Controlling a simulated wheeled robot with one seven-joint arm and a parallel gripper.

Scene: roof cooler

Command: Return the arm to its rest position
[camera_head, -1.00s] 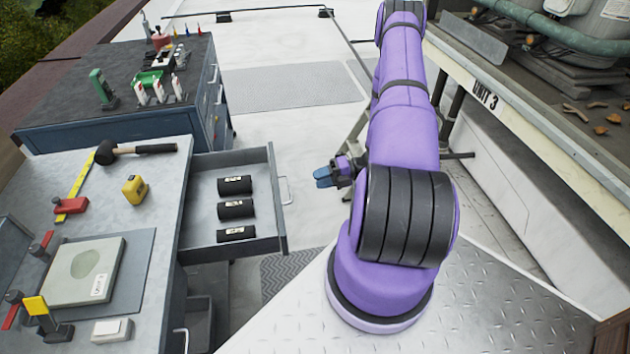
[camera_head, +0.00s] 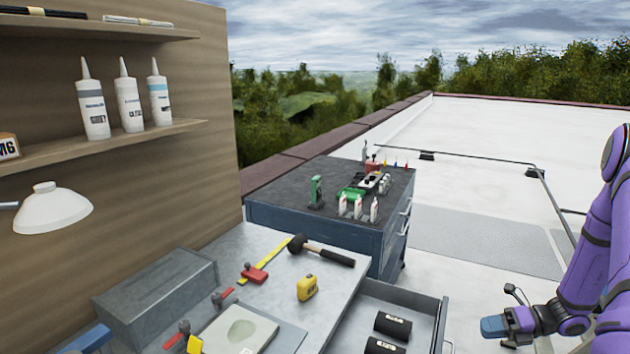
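My purple arm (camera_head: 592,270) stands at the right edge, cut off by the frame. My gripper (camera_head: 494,327) is at the lower right, with blue tips pointing left. It is to the right of the open drawer (camera_head: 442,318) and apart from it. The gap between its fingers is too small to make out, and I see nothing clearly held in it.
The open drawer with black cylinders (camera_head: 393,324) juts from the grey workbench (camera_head: 235,245). A dark cabinet (camera_head: 345,237) with small bottles stands behind. A shelf (camera_head: 110,141) holds white cartridges above a white lamp (camera_head: 52,208). The white roof floor (camera_head: 500,140) is open at the back.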

